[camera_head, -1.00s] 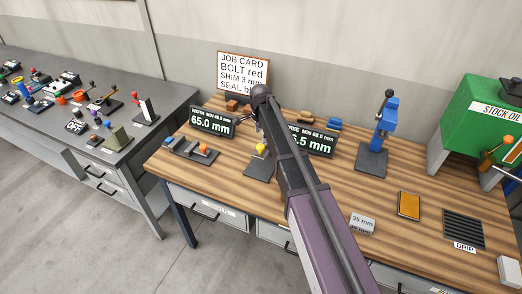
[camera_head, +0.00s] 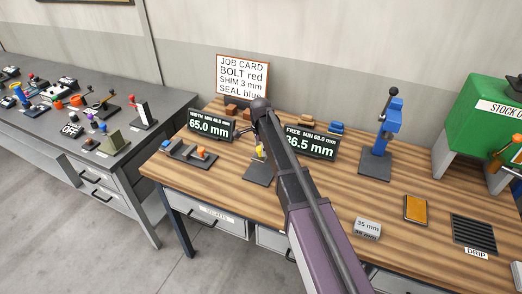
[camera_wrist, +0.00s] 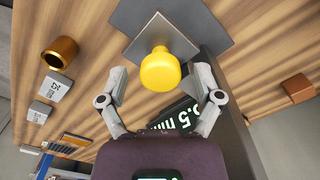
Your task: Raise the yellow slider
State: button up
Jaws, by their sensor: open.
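The yellow slider (camera_wrist: 160,72) is a rounded yellow knob in front of a grey plate (camera_wrist: 163,36) in the wrist view. In the head view the slider (camera_head: 259,149) shows small on a dark stand (camera_head: 259,173) on the wooden bench, partly hidden behind my arm. My gripper (camera_wrist: 160,92) is open, with one finger on each side of the knob and a visible gap to both. No contact with it shows. In the head view my gripper is mostly hidden behind my own arm.
A display reading 65.0 mm (camera_head: 211,125) stands left of the slider, and one reading 36.5 mm (camera_head: 312,142) stands right behind it. A gauge with an orange knob (camera_head: 200,153) is close on the left. A blue press (camera_head: 381,135) stands farther right.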

aim_at(260, 148)
grip_shut()
jog(key=shift+r+p, duration=1.9)
jog(key=shift+p, duration=0.05)
grip_release()
jog(key=shift+f, duration=0.15)
